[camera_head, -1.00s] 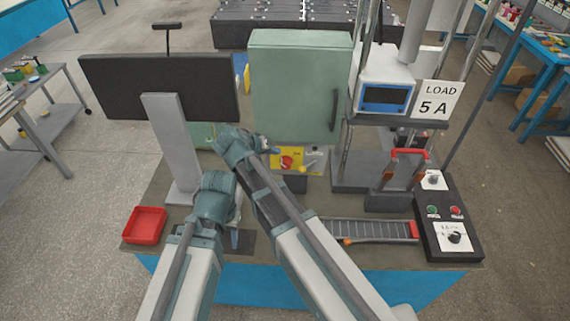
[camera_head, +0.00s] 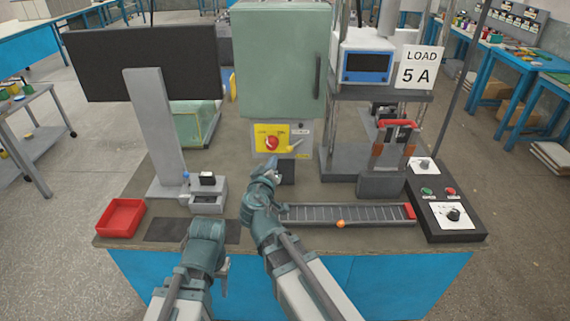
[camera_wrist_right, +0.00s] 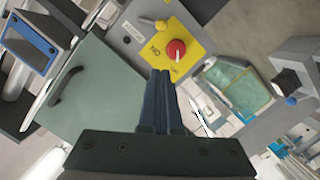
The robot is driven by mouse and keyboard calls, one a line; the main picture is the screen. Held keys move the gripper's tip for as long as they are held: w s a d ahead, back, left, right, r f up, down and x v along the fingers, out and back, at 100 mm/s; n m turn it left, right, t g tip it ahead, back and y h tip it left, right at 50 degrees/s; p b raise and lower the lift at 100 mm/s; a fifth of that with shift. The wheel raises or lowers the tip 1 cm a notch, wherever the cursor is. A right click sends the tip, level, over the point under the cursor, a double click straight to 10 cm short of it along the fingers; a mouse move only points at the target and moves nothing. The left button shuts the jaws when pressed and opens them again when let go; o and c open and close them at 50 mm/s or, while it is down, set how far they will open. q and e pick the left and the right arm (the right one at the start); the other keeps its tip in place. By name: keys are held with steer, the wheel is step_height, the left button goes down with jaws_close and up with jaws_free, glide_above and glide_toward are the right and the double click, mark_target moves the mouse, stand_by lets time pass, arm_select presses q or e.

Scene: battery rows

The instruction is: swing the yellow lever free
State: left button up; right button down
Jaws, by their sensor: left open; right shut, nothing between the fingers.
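In the right wrist view the lever's yellow tip (camera_wrist_right: 161,26) shows beside the red knob (camera_wrist_right: 176,50). My right gripper (camera_head: 270,168) is shut and empty, just below and in front of the yellow plate, apart from the lever. Its closed fingers (camera_wrist_right: 160,75) point toward the plate in the wrist view. My left gripper (camera_head: 224,272) is at the bench's front edge, left of my right arm, away from the lever.
The green cabinet (camera_head: 280,60) stands above the plate. A monitor (camera_head: 145,60), a red tray (camera_head: 121,217) and a small grey fixture (camera_head: 207,192) are left. A slotted strip (camera_head: 345,214), a red-handled switch (camera_head: 396,124) and a control box (camera_head: 445,205) are right.

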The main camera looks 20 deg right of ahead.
stand_by(0.4)
steer(key=b, duration=0.2)
glide_toward(295, 145)
steer(key=w+a+r, duration=0.1)
steer(key=w+a, duration=0.2)
steer(key=w, duration=0.1)
steer(key=shift+w+d+f+b, duration=0.4)
steer(key=shift+d+f+b, duration=0.1)
steer(key=shift+d+b, duration=0.1)
steer(key=shift+w+d+f+b, duration=0.4)
steer(key=shift+d+f+b, duration=0.1)
steer(key=shift+d, duration=0.1)
steer(key=shift+f+n+b, duration=0.2)
steer(key=shift+n+b, duration=0.1)
steer(key=shift+n, duration=0.1)
